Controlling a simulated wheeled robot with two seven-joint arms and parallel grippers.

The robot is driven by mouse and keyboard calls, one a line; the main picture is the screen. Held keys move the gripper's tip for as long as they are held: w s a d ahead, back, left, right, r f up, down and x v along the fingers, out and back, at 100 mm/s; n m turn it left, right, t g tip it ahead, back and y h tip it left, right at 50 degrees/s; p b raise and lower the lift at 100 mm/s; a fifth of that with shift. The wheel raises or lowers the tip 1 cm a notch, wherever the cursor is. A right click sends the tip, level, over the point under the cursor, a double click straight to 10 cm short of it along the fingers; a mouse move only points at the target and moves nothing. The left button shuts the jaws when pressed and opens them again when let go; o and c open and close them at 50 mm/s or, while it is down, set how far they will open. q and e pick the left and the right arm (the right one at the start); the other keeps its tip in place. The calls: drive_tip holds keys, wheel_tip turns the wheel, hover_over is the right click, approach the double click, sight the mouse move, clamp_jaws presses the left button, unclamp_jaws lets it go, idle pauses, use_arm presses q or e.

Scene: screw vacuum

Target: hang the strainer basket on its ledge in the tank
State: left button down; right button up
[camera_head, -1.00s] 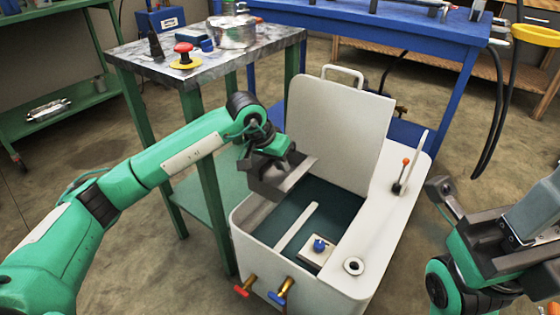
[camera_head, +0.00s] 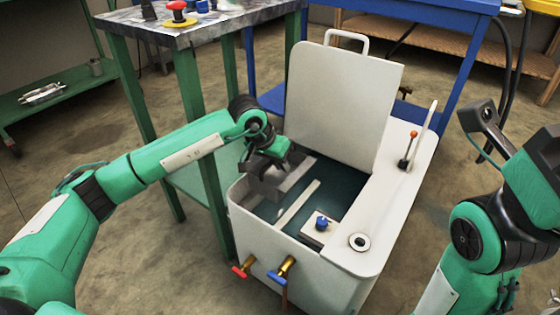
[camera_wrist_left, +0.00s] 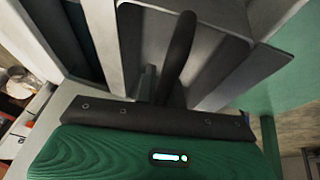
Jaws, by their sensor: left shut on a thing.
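The grey strainer basket (camera_head: 272,184) is held by my left gripper (camera_head: 270,158), which comes down over the left part of the open white tank (camera_head: 318,268). The basket is low in the tank opening, left of a pale bar (camera_head: 297,204) that crosses the inside. In the left wrist view the basket's grey walls (camera_wrist_left: 210,15) lie beyond the dark fingers (camera_wrist_left: 165,75). I cannot tell whether the basket touches the ledge; its underside is hidden. My right gripper (camera_head: 482,120) is raised at the right, away from the tank; its jaw opening is unclear.
The tank's lid (camera_head: 345,105) stands open at the back. A block with a blue knob (camera_head: 321,223) sits inside the tank, and a red-tipped lever (camera_head: 408,150) stands on the right rim. Red and blue taps (camera_head: 284,269) stick out in front. A metal-topped table (camera_head: 195,25) stands behind left.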

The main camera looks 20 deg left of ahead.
use_arm(q)
drive_tip(key=shift+f, duration=0.3)
idle(0.6)
drive_tip(key=shift+f+b, duration=0.2)
drive_tip(key=shift+b, duration=0.1)
drive_tip(key=shift+f, duration=0.3)
idle(0.3)
